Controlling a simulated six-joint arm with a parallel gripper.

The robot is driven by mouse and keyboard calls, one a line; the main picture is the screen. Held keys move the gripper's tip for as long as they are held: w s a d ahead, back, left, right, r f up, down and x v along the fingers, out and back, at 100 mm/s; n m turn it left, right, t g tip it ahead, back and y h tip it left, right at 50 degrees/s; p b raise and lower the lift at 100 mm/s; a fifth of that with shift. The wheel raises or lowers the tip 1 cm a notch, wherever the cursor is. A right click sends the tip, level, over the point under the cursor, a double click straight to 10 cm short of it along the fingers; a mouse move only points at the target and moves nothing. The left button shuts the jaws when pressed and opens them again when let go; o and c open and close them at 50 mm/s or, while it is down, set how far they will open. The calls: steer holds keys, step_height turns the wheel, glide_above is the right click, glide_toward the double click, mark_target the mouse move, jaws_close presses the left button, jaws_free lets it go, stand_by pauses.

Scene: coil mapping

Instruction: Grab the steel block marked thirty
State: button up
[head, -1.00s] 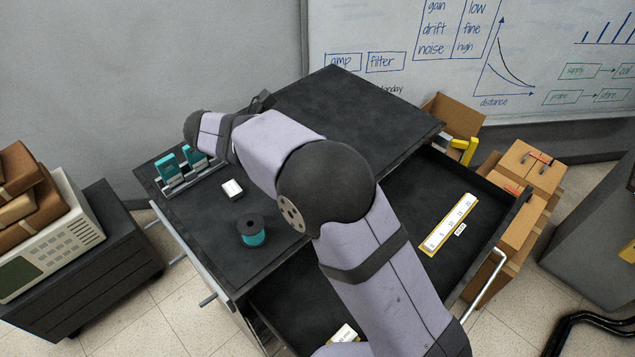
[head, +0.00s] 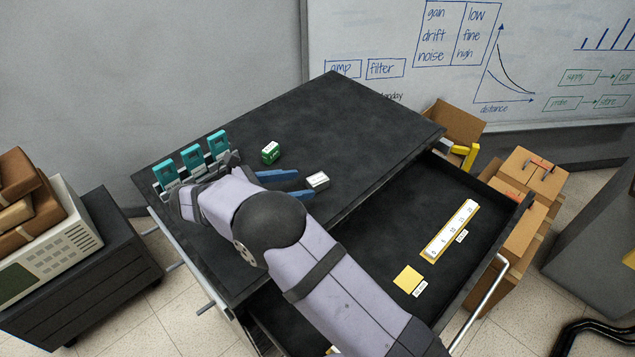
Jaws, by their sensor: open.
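A small pale grey block (head: 318,181) with a white top and dark marking sits on the black cabinet top near its front edge. It may be the steel block, but its marking is too small to read. My gripper (head: 303,184), with blue fingers, is open and empty. Its fingertips point right at the block, which lies just beyond or at the finger ends. I cannot tell whether they touch.
A green block (head: 270,152) stands behind my gripper. Several teal clamps stand on a rack (head: 193,160) at the left. The open drawer (head: 385,245) holds a ruler (head: 450,229) and a yellow square (head: 408,279). The back of the cabinet top is clear.

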mark_target(314, 180)
steer(key=shift+r+b+x, duration=0.15)
steer(key=shift+b+x, duration=0.4)
steer(key=shift+x, duration=1.15)
steer(key=shift+r+b+x, duration=0.1)
steer(key=shift+b+x, duration=0.4)
steer(key=shift+x, duration=1.25)
steer(key=c, duration=1.2)
